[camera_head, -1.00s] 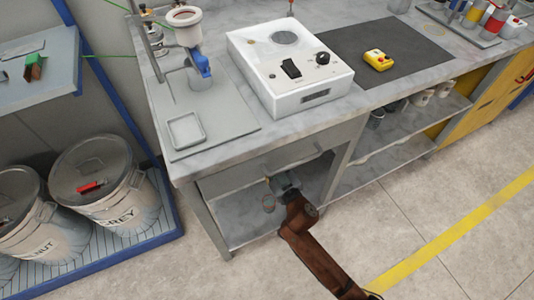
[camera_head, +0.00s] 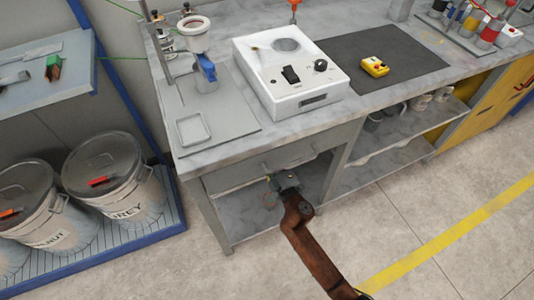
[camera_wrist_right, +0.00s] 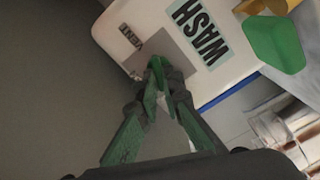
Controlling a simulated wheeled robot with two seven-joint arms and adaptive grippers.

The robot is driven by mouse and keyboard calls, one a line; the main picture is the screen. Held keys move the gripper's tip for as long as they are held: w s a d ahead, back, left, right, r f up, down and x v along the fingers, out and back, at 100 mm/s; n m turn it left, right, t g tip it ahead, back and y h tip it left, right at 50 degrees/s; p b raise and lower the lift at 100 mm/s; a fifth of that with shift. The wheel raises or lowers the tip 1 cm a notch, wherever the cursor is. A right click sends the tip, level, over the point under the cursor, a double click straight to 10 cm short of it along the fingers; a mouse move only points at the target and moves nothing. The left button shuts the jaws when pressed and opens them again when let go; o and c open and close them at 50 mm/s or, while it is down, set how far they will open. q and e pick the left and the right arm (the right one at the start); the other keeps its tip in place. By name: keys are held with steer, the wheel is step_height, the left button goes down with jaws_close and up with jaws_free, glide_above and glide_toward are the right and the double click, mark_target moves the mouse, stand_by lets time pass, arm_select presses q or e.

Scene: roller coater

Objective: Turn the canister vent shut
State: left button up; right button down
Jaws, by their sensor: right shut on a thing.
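The white canister (camera_wrist_right: 165,15) with a black WASH label fills the upper part of the right wrist view. The word VENT is printed beside a grey square patch on it. My right gripper (camera_wrist_right: 157,68) has green fingers closed together at this patch, beside the VENT print. It is shut on the vent, which the fingertips mostly hide. I cannot tell how far the vent is turned. In the head view my brown right arm reaches to the bench's front edge, with its gripper (camera_head: 272,192) small and partly hidden below the bench top. My left gripper is not in view.
A green cap (camera_wrist_right: 275,43) is on the canister's upper right. The bench (camera_head: 232,146) carries a white control box (camera_head: 272,100) and a yellow button box (camera_head: 374,66). Lidded bins (camera_head: 100,165) stand at left. The floor at right is open.

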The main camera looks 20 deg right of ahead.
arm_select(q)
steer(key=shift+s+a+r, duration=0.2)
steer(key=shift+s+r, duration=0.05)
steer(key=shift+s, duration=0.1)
arm_select(e)
steer(key=n, duration=0.4)
steer(key=shift+a+f+n, duration=0.1)
steer(key=shift+f+n, duration=0.05)
steer(key=shift+n, duration=0.25)
steer(key=c, duration=2.1)
jaws_free()
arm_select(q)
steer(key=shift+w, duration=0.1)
arm_select(e)
steer(key=shift+s, duration=0.1)
steer(key=s, duration=1.1)
steer(key=shift+s+d, duration=0.25)
steer(key=shift+s, duration=0.15)
